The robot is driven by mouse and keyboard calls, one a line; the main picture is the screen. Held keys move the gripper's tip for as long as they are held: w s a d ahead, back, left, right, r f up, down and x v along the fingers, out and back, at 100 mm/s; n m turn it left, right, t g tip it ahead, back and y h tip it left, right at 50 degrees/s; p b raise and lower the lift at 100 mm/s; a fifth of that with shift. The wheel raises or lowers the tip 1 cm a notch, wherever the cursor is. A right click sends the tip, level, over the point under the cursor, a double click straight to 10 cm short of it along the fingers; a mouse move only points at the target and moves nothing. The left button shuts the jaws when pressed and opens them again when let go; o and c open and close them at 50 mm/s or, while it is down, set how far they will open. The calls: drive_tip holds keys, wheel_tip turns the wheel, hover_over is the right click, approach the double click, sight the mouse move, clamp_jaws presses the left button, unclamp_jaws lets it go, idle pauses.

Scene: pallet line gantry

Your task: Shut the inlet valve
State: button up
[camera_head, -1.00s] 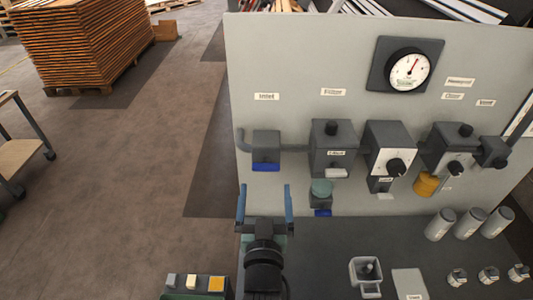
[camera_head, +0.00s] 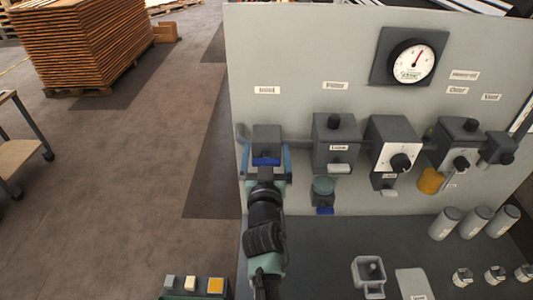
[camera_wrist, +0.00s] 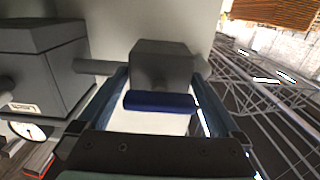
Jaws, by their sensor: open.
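The inlet valve is a dark grey block (camera_head: 267,138) on a pipe at the left of the panel, under a small white label (camera_head: 267,90). Its blue handle (camera_head: 266,161) lies across the block's lower front. My gripper (camera_head: 267,160) is open, one blue finger on each side of the handle. In the wrist view the valve block (camera_wrist: 163,65) and the blue handle (camera_wrist: 160,102) sit between the two fingers. The handle looks crosswise between them, and I cannot tell whether either finger touches it.
A larger grey box (camera_head: 336,140) stands right of the valve on the same pipe. A gauge (camera_head: 411,62) is higher up.

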drive_tip(key=shift+c, duration=0.2)
drive_tip(key=c, duration=1.1)
drive_tip(key=shift+n, duration=0.3)
drive_tip(key=n, duration=0.3)
drive_tip(key=shift+n, duration=0.4)
drive_tip(key=n, duration=0.4)
drive_tip(key=shift+n, duration=0.3)
drive_tip(key=n+p, duration=0.1)
drive_tip(key=n, duration=0.3)
drive_tip(key=shift+n, duration=2.5)
